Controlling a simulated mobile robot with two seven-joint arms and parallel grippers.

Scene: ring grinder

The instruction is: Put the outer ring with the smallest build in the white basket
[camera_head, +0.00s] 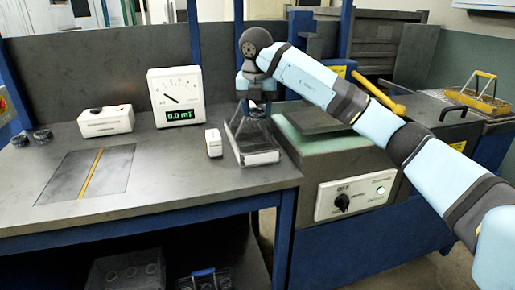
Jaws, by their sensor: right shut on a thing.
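A shallow, pale-rimmed tray (260,158), which looks like the white basket, is at the right end of the grey bench. My right gripper (256,108) points down over the back part of this basket. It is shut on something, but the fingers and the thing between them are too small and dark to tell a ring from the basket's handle. Two dark rings (42,136) lie at the bench's far left. Their sizes are hard to compare. My left gripper is out of view.
A white gauge (177,98) reading 0.0 mT, a white box (106,121) and a small white block (213,142) stand on the bench. A grinder with a control panel (355,195) adjoins it. A yellow-handled basket (478,98) is far right.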

